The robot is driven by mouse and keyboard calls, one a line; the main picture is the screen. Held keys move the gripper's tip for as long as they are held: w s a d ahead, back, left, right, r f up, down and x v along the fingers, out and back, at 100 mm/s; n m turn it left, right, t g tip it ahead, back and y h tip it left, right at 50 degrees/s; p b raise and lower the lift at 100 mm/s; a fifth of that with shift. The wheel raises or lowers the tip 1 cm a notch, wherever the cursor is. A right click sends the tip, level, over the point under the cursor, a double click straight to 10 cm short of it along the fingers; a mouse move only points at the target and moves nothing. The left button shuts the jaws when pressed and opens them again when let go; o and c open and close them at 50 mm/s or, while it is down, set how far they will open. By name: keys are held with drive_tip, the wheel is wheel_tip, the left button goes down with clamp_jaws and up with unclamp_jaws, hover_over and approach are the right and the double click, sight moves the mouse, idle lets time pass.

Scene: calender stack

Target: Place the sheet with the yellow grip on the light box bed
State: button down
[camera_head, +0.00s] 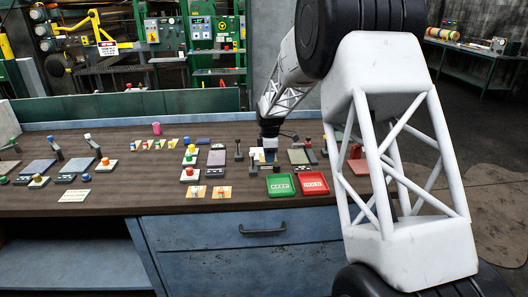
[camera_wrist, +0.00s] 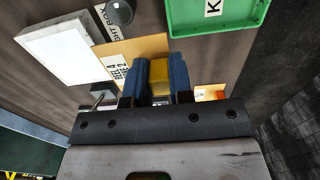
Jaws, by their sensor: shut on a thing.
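My gripper (camera_wrist: 160,80) is shut on the yellow grip (camera_wrist: 159,76), which sits between its two blue finger pads in the wrist view. The tan sheet (camera_wrist: 128,50) with a black-lettered white label extends from the grip, partly hidden by the fingers. The light box's bright white bed (camera_wrist: 62,48) lies left of the sheet, close to the sheet's edge. I cannot tell the height of the sheet above the bench. In the head view my gripper (camera_head: 268,146) is over the middle-right of the bench; the held sheet is too small to make out there.
A green tray (camera_head: 280,185) and a red tray (camera_head: 314,183) stand at the bench's front edge. A dark round knob (camera_wrist: 119,12) is beside the light box. An orange-gripped piece (camera_wrist: 212,93) lies behind the fingers. Several small blocks and panels fill the bench's left (camera_head: 84,195).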

drive_tip(key=w, duration=0.8)
drive_tip(key=w+a+f, duration=0.1)
drive_tip(key=w, duration=0.3)
drive_tip(key=shift+f, duration=0.1)
drive_tip(key=shift+f, duration=0.15)
drive_tip(key=shift+f, duration=1.6)
drive_tip(key=shift+f, duration=0.15)
drive_tip(key=c, duration=1)
unclamp_jaws()
wheel_tip(320, 180, up, 12)
drive_tip(key=shift+r, duration=0.15)
